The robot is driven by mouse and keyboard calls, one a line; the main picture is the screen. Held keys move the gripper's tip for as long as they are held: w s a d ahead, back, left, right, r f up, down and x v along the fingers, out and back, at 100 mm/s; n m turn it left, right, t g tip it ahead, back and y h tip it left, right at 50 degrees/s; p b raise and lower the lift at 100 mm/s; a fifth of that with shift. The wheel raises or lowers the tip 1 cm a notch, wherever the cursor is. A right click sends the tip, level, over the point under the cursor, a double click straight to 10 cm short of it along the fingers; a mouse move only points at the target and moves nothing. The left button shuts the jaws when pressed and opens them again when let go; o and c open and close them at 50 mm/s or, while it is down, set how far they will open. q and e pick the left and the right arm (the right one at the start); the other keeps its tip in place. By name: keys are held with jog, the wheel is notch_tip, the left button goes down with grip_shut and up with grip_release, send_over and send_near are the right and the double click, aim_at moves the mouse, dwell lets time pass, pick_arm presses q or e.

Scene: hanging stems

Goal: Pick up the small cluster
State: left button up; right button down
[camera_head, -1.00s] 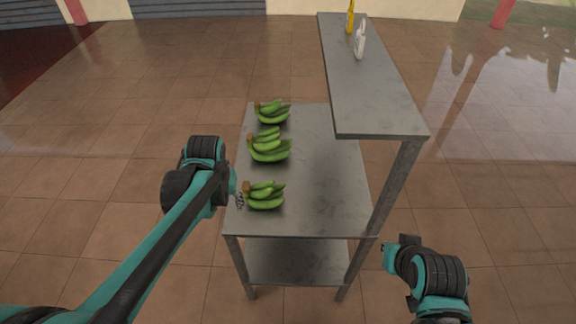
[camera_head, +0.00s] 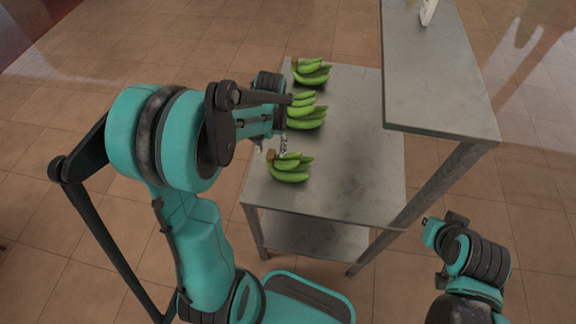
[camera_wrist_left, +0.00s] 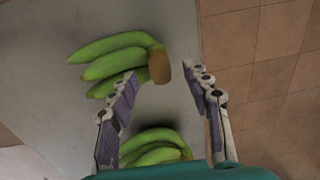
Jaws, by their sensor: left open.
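Three green banana clusters lie in a row on the grey table (camera_head: 350,165). The near cluster (camera_head: 290,168) looks smallest. The middle one (camera_head: 306,118) and far one (camera_head: 312,73) lie behind it. My left gripper (camera_head: 283,145) is over the table's left edge, by the near cluster's stem end, partly hidden by my arm. In the left wrist view the gripper (camera_wrist_left: 160,78) is open and empty. The near cluster (camera_wrist_left: 110,62) lies ahead, its brown stem between the fingertips in the picture; contact cannot be told. The middle cluster (camera_wrist_left: 155,150) is partly hidden below.
A raised grey shelf (camera_head: 435,75) overhangs the table's right side, held by a post (camera_head: 440,185), with a white bottle (camera_head: 428,12) on it. A lower shelf (camera_head: 315,237) is under the table. Tiled floor is open to the left.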

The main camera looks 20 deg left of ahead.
pick_arm(q)
jog(key=shift+f, duration=0.9)
jog(key=shift+r, duration=0.1)
grip_shut()
jog(key=shift+r, duration=0.1)
